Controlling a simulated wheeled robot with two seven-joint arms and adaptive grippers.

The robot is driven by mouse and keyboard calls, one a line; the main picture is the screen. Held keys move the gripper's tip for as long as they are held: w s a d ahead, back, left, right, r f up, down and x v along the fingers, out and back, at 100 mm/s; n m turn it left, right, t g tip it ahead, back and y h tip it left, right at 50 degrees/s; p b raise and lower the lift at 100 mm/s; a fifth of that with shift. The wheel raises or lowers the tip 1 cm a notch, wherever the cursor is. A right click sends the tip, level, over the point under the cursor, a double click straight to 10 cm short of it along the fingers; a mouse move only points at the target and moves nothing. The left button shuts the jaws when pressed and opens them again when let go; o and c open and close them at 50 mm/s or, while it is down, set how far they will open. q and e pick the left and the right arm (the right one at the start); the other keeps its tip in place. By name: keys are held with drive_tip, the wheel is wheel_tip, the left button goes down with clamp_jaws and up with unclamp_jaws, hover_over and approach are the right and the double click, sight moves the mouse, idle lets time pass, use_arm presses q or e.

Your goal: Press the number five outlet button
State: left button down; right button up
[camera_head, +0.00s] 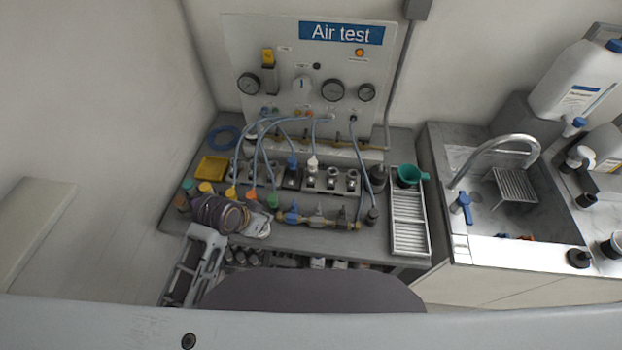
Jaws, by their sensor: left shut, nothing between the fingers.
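Numbers are too small to read, so I cannot tell which button is number five. My left gripper (186,270), grey with linkages, is at the bench's front left edge. It is shut and empty, apart from the outlet blocks. My dark wrist hides part of the bench there. My right gripper is not in view.
Blue hoses (256,150) arch over the bench. Small coloured-top parts (206,188) and a yellow tray (212,168) stand at the left. A brass valve manifold (318,218) lies in front. A slotted rack (409,225) and green funnel (411,174) stand right, beside a sink (500,205).

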use_arm(q)
drive_tip(key=w+d+r+m+h, duration=0.2)
drive_tip(key=w+d+m+h, duration=0.1)
drive_tip(key=w+d+m, duration=0.6)
wheel_tip(320, 180, up, 2)
drive_tip(key=r+m+h, duration=0.1)
drive_tip(key=m+h, duration=0.1)
drive_tip(key=m, duration=0.4)
hover_over(312, 181)
drive_tip(key=shift+f, duration=0.25)
drive_tip(key=shift+f+n, duration=0.1)
drive_tip(key=shift+n, duration=0.2)
drive_tip(key=shift+f+b, duration=2.55)
drive_tip(key=shift+f, duration=1.75)
drive_tip(key=shift+f+b, duration=0.35)
drive_tip(key=shift+f, duration=0.05)
